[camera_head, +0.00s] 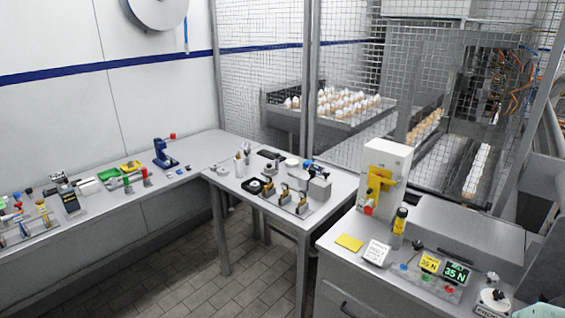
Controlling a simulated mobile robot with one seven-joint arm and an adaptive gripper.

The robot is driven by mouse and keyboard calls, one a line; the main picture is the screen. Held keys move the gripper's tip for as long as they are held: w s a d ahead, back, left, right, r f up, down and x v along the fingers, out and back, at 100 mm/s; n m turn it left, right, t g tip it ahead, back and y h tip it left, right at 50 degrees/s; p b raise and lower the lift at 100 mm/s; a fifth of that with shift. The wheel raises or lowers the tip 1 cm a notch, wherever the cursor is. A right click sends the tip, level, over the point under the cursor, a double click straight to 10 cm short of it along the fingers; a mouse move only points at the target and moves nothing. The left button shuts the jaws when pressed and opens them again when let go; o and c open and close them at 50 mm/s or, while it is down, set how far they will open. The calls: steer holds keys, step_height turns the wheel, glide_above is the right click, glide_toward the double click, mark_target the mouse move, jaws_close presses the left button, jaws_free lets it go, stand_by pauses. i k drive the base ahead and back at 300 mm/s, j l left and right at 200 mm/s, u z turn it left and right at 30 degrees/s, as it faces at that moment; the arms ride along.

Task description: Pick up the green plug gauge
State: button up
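I cannot single out the green plug gauge with certainty. On the left bench, a small green upright piece (127,185) stands beside a red-topped piece (146,177), in front of a green tray (108,174) and a yellow tray (131,166). More small coloured pieces, some red, blue and green, sit on a rack (25,228) at the far left. All of them are too small to read in detail.
A dark handheld device (69,198) and a blue press (164,153) stand on the left bench. A middle table (228,187) holds several fixtures. The right bench carries a white-and-yellow machine (384,175) and a green display (456,273). Tiled floor (190,262) lies open between the benches.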

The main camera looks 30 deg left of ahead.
mark_target(126, 180)
steer(key=u, duration=1.3)
steer(key=i+j+u, duration=0.2)
steer(key=u, duration=0.2)
steer(key=i+u, duration=0.4)
steer(key=i+j, duration=0.15)
steer(key=i, duration=0.1)
